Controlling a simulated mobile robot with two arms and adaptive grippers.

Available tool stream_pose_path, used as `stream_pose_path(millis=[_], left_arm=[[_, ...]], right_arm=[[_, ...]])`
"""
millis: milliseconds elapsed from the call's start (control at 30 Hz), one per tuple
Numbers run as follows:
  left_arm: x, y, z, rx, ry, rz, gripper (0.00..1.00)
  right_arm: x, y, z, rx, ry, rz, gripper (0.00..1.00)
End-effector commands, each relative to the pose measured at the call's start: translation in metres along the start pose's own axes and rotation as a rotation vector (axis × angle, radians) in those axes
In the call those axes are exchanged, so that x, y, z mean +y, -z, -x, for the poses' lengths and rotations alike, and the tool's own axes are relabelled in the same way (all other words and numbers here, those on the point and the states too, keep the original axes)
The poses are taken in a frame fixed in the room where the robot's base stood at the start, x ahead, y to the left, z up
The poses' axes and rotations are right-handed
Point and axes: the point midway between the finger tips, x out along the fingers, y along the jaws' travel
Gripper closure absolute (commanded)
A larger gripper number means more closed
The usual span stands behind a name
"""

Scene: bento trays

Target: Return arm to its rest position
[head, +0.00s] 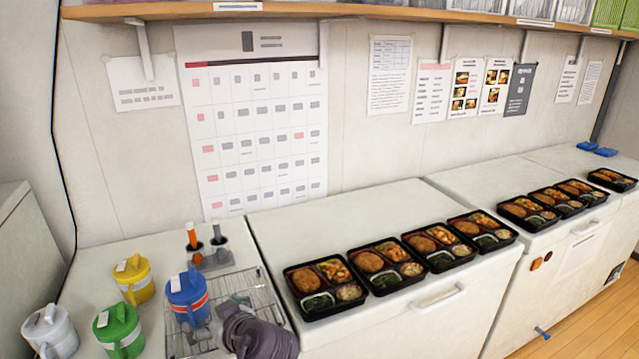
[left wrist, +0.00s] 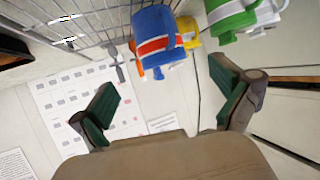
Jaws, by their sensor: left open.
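My left gripper (head: 226,316) is at the bottom of the head view, over the right part of the wire rack and just right of the blue jug. In the left wrist view, my left gripper (left wrist: 165,82) has its two green-padded fingers spread wide with nothing between them. The blue jug (head: 187,299), with a red and white band, stands on the rack; it also shows in the left wrist view (left wrist: 158,22), beyond the fingertips and apart from them. My right gripper is in neither view.
The wire rack (head: 254,282) lies on the left counter. Yellow (head: 135,282), green (head: 119,333) and white (head: 50,334) jugs stand to its left. Two dark holders with handles stand behind it. Several bento trays (head: 322,287) line the white chests to the right. A shelf (head: 350,10) runs overhead.

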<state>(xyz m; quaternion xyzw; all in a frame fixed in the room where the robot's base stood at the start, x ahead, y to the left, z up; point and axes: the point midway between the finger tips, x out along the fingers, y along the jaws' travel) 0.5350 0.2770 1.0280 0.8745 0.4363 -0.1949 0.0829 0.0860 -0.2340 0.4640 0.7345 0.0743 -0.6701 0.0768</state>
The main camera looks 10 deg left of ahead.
Motion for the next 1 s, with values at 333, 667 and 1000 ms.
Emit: stream_pose_path(millis=[333,667,1000], left_arm=[[-0.093,-0.15,0.035,-0.444,-0.272,-0.453,0.0],[-0.146,-0.207,0.102,-0.651,-0.572,-0.726,0.0],[-0.161,-0.246,0.126,-0.732,-0.734,-0.847,0.0]], right_arm=[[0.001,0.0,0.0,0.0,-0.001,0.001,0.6],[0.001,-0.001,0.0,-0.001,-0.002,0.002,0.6],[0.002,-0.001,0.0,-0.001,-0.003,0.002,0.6]])
